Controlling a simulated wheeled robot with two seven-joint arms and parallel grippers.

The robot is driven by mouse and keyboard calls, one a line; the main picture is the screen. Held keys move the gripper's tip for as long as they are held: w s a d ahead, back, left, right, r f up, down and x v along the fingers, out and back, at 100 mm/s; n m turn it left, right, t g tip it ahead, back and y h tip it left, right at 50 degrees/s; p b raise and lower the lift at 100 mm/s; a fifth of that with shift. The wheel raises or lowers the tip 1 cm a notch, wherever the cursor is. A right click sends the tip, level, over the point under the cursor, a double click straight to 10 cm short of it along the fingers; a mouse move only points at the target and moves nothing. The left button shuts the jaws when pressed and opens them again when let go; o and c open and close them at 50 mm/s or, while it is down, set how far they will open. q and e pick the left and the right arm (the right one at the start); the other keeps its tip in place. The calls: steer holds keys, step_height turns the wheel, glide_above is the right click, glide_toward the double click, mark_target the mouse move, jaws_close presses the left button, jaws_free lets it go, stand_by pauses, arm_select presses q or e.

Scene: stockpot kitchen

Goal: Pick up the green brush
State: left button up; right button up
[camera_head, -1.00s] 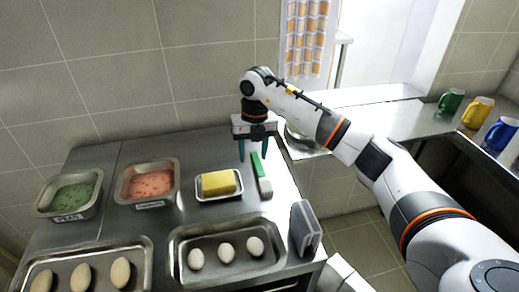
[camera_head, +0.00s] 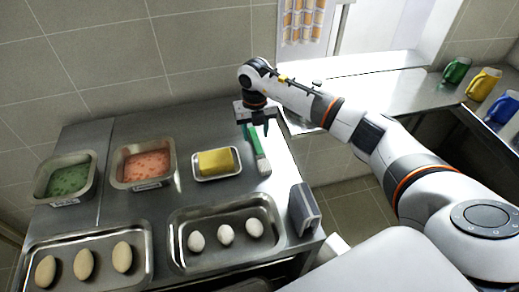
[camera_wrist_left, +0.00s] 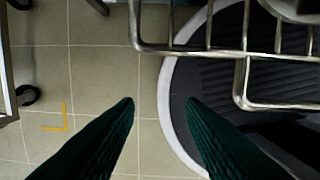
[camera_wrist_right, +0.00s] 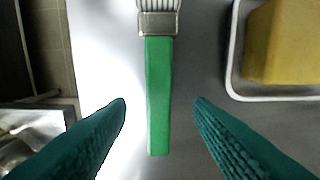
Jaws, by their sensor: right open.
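The green brush lies on the steel counter, its green handle (camera_wrist_right: 158,95) and pale bristles with a metal band (camera_wrist_right: 158,22) clear in the right wrist view. In the head view the brush (camera_head: 259,153) lies to the right of the butter tray. My right gripper (camera_head: 258,129) is open above the handle end. In the right wrist view its two teal fingertips (camera_wrist_right: 160,104) stand on either side of the handle, apart from it. My left gripper (camera_wrist_left: 160,102) is open and empty over the floor in the left wrist view; it is not seen in the head view.
A yellow block (camera_head: 216,162) sits in a small tray left of the brush. Trays of eggs (camera_head: 225,234) and long buns (camera_head: 84,264) are in front. A grey upright box (camera_head: 303,208) stands at the counter's right edge. Mugs (camera_head: 483,84) stand far right.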

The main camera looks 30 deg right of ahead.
mark_target(256, 140)
step_height(256, 140, down, 2)
steer(key=shift+s+f, duration=0.15)
steer(key=shift+f, duration=0.05)
steer(key=shift+d+f+p, duration=0.1)
steer(key=shift+f+p, duration=0.2)
steer(key=shift+f, duration=0.15)
arm_select(q)
steer(key=shift+w+d+r, duration=0.15)
steer(key=shift+d+r, duration=0.05)
steer(key=shift+r, duration=0.45)
steer(key=shift+s, duration=0.25)
arm_select(e)
jaws_close()
